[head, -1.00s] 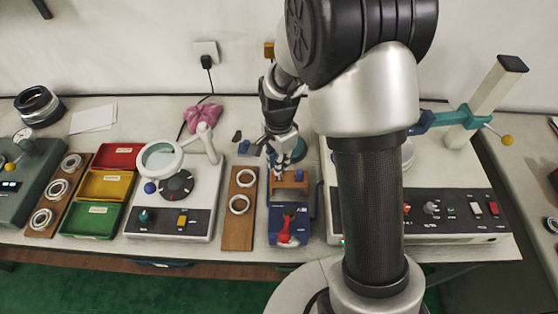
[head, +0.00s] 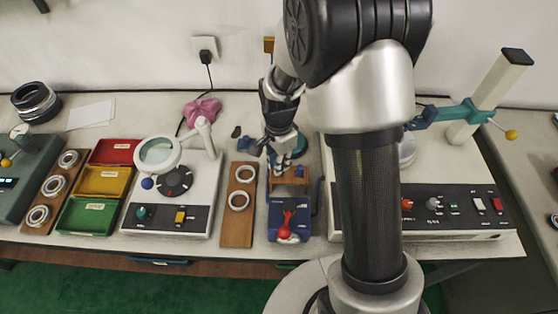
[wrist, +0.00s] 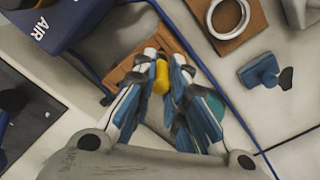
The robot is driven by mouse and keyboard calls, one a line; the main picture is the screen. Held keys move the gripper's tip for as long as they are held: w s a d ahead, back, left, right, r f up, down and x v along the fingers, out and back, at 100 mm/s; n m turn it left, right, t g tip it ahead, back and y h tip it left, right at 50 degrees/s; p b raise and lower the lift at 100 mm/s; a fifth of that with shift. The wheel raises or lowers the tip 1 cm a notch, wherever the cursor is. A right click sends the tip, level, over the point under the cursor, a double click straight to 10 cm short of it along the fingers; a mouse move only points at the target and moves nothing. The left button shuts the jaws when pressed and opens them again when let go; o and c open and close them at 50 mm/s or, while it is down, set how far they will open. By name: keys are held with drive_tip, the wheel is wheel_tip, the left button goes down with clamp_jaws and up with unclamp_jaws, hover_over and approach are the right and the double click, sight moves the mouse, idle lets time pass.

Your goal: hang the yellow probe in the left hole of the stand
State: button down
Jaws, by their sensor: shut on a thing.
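The yellow probe (wrist: 161,77) shows in the wrist view as a short yellow piece between my fingertips. My gripper (wrist: 160,72) is shut on it. In the head view my gripper (head: 284,166) points down at the brown wooden stand (head: 291,187), at the back of the blue unit. In the wrist view the stand (wrist: 123,68) lies just beyond and around the fingertips. The probe's lower part and the stand's holes are hidden by my fingers, so I cannot tell whether the probe is in a hole.
The blue unit (head: 275,220) with a red part stands in front of the stand. A wooden board (head: 238,222) with white rings lies to its left. A small blue piece (wrist: 260,71) lies near it. A control console (head: 460,213) stands to the right, behind my arm.

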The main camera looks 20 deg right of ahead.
drive_tip(key=shift+f+b, duration=0.65)
drive_tip(key=shift+f, duration=0.4)
drive_tip(key=c, duration=1.5)
unclamp_jaws()
drive_tip(key=shift+c, duration=0.2)
wheel_tip(320, 180, up, 11)
drive_tip(key=shift+f, duration=0.1)
drive_tip(key=shift+r, duration=0.65)
